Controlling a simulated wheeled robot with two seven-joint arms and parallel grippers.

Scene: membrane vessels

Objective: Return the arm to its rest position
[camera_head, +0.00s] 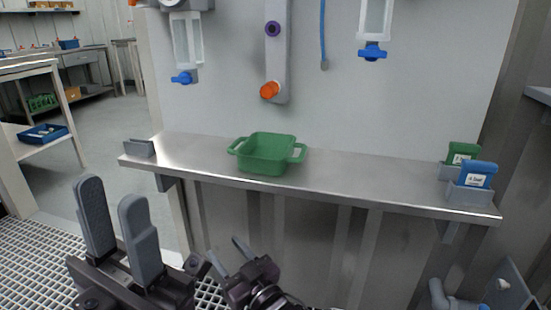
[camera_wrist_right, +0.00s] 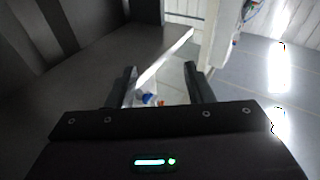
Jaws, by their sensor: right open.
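My left gripper (camera_head: 113,195) is at the lower left of the head view, its two grey fingers upright and apart with nothing between them. My right gripper (camera_head: 220,255) is at the bottom middle of the head view, below and in front of the metal shelf. In the right wrist view its fingers (camera_wrist_right: 160,75) are apart and empty. Neither gripper touches the shelf or anything on it.
The metal shelf (camera_head: 345,178) holds a green two-handled basket (camera_head: 268,153), a small grey holder (camera_head: 139,148), and green (camera_head: 462,152) and blue (camera_head: 478,174) boxes in grey holders. Clear vessels with blue valves (camera_head: 372,52) hang above. A workbench (camera_head: 35,68) stands far left.

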